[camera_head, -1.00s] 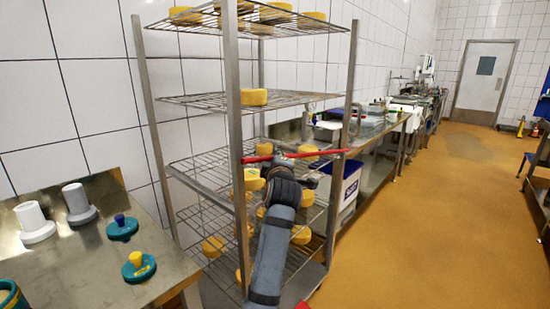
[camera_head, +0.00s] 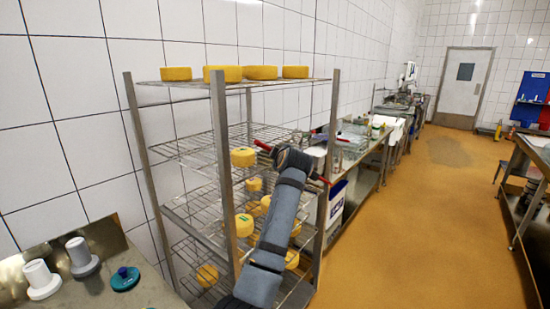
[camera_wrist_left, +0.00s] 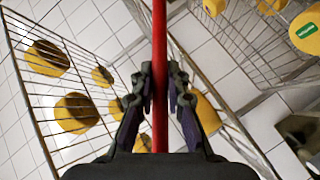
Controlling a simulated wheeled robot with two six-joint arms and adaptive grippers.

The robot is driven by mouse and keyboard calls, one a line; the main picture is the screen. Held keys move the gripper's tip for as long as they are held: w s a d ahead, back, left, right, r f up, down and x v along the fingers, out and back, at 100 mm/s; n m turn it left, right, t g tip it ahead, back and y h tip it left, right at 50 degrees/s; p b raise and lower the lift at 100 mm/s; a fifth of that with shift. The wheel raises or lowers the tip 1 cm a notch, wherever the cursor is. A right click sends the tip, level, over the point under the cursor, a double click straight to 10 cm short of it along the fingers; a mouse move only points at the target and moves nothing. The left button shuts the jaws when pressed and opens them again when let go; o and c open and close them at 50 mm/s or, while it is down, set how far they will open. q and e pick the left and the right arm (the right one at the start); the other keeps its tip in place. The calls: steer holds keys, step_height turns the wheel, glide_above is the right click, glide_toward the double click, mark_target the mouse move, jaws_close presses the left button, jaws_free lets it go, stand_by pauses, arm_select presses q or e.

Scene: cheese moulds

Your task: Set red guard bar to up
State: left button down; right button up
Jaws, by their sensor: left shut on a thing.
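The red guard bar (camera_head: 263,146) shows at the front of the metal rack. In the head view it slants down to the right, and my arm hides its middle; a short red piece shows again right of my wrist. My left gripper (camera_head: 287,156) is at the bar, its fingers hard to make out there. In the left wrist view the red bar (camera_wrist_left: 159,40) runs between the two fingers of my left gripper (camera_wrist_left: 160,95), which is shut on it. My right gripper is not in view.
The wire rack (camera_head: 220,165) holds several yellow cheeses (camera_head: 243,157) on its shelves. A steel table (camera_head: 95,290) with white and grey moulds stands at the lower left. A long counter (camera_head: 375,150) runs behind the rack. The orange floor (camera_head: 430,230) at the right is clear.

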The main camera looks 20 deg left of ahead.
arm_select(q)
steer(key=shift+w+d+r+p, duration=0.15)
steer(key=shift+w+r+p, duration=0.25)
steer(key=shift+r, duration=0.25)
steer(key=c, duration=1.3)
jaws_free()
steer(key=shift+c, duration=0.2)
steer(key=v, duration=0.7)
steer(key=shift+s, duration=0.2)
steer(key=shift+d+r, duration=0.1)
